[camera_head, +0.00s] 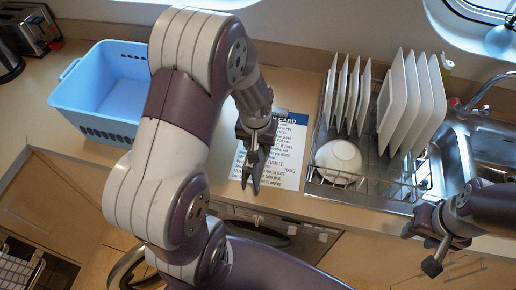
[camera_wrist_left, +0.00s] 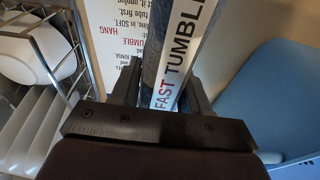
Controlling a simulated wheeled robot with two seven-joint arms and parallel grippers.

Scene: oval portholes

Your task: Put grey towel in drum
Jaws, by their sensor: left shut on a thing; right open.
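My left gripper (camera_head: 250,180) is over the counter in front of the printed card. In the left wrist view, its fingers (camera_wrist_left: 160,95) are shut on a narrow grey cloth strip, the grey towel (camera_wrist_left: 157,45), with a white tag (camera_wrist_left: 185,50) reading "FAST TUMBLE" beside it. The towel is hard to make out in the head view. My right gripper (camera_head: 432,250) is open and empty, at the lower right by the sink. A machine front (camera_head: 280,228) with a control panel sits under the counter edge. A round door rim (camera_head: 127,268) shows at lower left; the drum's inside is hidden.
A blue basket (camera_head: 90,120) stands left on the counter. The printed card (camera_head: 286,150) lies flat on the counter. A wire dish rack (camera_head: 325,185) with white plates (camera_head: 405,100) and a white bowl (camera_head: 338,160) stands right, beside the sink (camera_head: 480,145). My left arm hides the middle.

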